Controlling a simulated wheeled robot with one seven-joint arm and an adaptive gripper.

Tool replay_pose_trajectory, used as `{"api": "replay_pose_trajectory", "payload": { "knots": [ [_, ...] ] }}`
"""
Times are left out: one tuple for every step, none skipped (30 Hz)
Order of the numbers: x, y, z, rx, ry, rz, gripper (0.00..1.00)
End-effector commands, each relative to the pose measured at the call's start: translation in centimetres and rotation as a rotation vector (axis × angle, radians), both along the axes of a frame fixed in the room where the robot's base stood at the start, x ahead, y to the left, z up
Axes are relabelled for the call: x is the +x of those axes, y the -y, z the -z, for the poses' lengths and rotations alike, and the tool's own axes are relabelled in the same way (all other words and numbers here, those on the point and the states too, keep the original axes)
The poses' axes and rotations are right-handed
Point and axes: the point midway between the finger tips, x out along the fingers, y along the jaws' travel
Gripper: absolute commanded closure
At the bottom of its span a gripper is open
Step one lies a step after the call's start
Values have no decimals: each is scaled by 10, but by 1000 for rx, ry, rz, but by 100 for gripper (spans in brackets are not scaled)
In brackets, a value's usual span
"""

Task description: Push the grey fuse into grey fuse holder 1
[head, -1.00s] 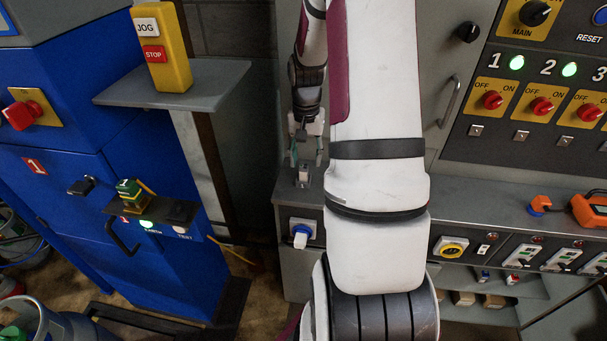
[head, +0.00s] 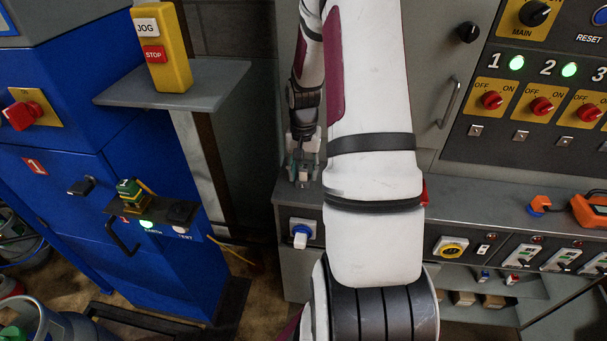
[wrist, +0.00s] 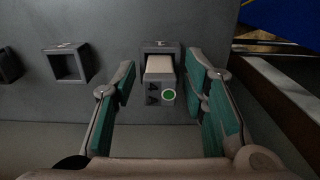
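In the wrist view a fuse with a pale body and a grey end (wrist: 160,94) sticks out of a grey holder (wrist: 161,49). In the head view my gripper (head: 303,170) is low over the left end of the grey bench, and the fuse there is too small to make out clearly. How deep the fuse sits in the holder is hard to tell.
An empty square holder (wrist: 68,65) stands left of the fuse, with part of another at the left edge. A blue cabinet (head: 60,130) stands at left. A control panel (head: 540,100) and an orange tool (head: 588,209) are at right. My arm hides the bench's middle.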

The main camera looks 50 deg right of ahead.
Motion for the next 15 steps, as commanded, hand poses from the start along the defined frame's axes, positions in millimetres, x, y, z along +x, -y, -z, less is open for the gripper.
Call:
{"api": "replay_pose_trajectory", "payload": {
  "knots": [
    [0,0,0,0,0,0,77],
    [0,0,0,0,0,0,84],
    [0,0,0,0,0,0,93],
    [0,0,0,0,0,0,100],
    [0,0,0,0,0,0,100],
    [0,0,0,0,0,0,100],
    [0,0,0,0,0,0,100],
    [0,0,0,0,0,0,100],
    [0,0,0,0,0,0,100],
    [0,0,0,0,0,0,100],
    [0,0,0,0,0,0,100],
    [0,0,0,0,0,0,100],
    [0,0,0,0,0,0,100],
    [0,0,0,0,0,0,100],
    [0,0,-1,0,0,0,100]
  ]
}}
